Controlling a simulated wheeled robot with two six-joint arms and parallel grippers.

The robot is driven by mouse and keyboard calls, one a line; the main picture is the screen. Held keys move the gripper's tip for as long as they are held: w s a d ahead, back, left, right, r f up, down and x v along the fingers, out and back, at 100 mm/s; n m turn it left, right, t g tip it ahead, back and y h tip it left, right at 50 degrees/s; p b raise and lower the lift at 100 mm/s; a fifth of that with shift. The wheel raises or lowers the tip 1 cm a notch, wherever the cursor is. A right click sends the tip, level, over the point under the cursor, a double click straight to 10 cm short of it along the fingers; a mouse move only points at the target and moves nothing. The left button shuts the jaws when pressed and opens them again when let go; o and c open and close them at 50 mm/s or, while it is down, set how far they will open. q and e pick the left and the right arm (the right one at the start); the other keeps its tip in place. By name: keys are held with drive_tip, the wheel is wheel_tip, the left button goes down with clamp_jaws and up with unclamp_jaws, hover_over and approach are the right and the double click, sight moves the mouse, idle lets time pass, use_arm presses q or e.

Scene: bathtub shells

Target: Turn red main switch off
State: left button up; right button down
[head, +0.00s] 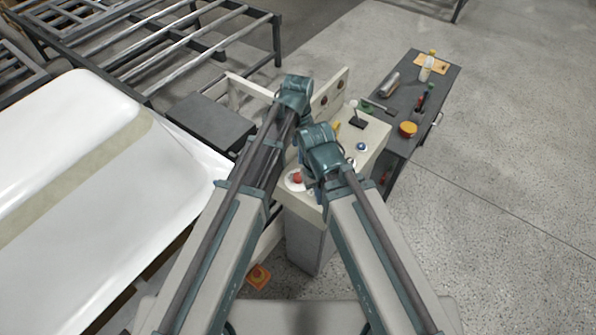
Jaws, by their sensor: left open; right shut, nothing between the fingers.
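A red switch knob (297,177) on a pale round base sits at the near left end of the cream control console (373,135). Which way it is turned is too small to tell. My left gripper (304,122) is the higher one, beyond the knob, over the console's left side. My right gripper (308,160) is lower, just above and right of the knob; I cannot tell if it touches. The fingers of both are mostly hidden by the wrists. The left is open; the right is shut and empty.
The console carries a blue button (361,146) and a black lever (357,121). A dark workbench (436,85) with tools and an orange round container (408,129) stands to the right. A white tub shell (75,150) fills the left. An orange box with a red button (259,276) sits low in front.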

sight(298, 176)
use_arm(q)
wheel_tip(298, 176, down, 14)
drive_tip(key=b, duration=1.3)
drive_tip(key=shift+w+r+b, duration=0.1)
drive_tip(key=shift+b, duration=0.2)
clamp_jaws()
